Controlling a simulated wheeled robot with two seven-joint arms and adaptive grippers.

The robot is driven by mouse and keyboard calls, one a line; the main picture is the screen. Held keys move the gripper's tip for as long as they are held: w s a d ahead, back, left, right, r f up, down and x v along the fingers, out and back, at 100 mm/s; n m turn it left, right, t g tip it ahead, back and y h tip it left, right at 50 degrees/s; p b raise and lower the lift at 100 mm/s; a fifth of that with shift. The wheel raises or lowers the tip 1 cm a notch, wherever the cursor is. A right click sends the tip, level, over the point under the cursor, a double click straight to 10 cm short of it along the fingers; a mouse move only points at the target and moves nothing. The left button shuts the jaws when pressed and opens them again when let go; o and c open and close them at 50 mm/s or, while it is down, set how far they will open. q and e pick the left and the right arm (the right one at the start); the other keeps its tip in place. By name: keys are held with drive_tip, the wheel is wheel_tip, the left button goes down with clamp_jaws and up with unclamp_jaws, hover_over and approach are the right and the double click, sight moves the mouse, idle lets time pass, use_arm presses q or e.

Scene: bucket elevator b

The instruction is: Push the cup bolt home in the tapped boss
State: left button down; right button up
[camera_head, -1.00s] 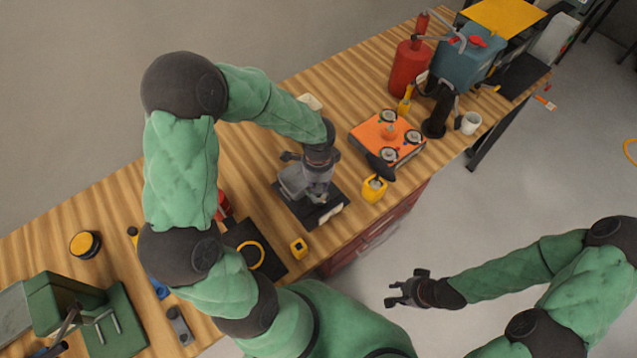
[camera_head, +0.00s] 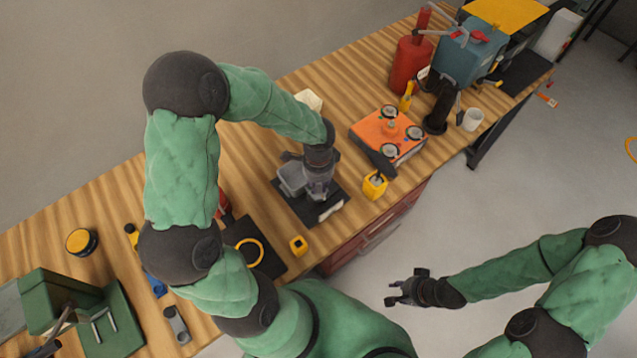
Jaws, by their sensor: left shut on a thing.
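My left gripper (camera_head: 318,190) points down at the grey metal part (camera_head: 292,178) on the black mat (camera_head: 328,207), near the front edge of the bench. It is shut at the part's right side. The cup bolt is too small and too covered by the fingers to make out. The tapped boss cannot be told apart from the grey part, so I cannot see how deep the bolt sits. My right gripper (camera_head: 408,289) is open and empty, over the floor in front of the bench.
An orange plate with round fittings (camera_head: 390,135) lies right of the mat. Yellow containers (camera_head: 374,185) stand near the front edge. A red cylinder (camera_head: 408,65) and a white cup (camera_head: 473,119) are farther right. A green machine (camera_head: 60,300) stands at left.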

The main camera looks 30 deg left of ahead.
use_arm(q)
drive_tip(key=shift+f, duration=0.35)
drive_tip(key=c, duration=1.1)
unclamp_jaws()
drive_tip(key=shift+o, duration=0.2)
wheel_tip(320, 180, up, 12)
drive_tip(key=shift+r, duration=0.1)
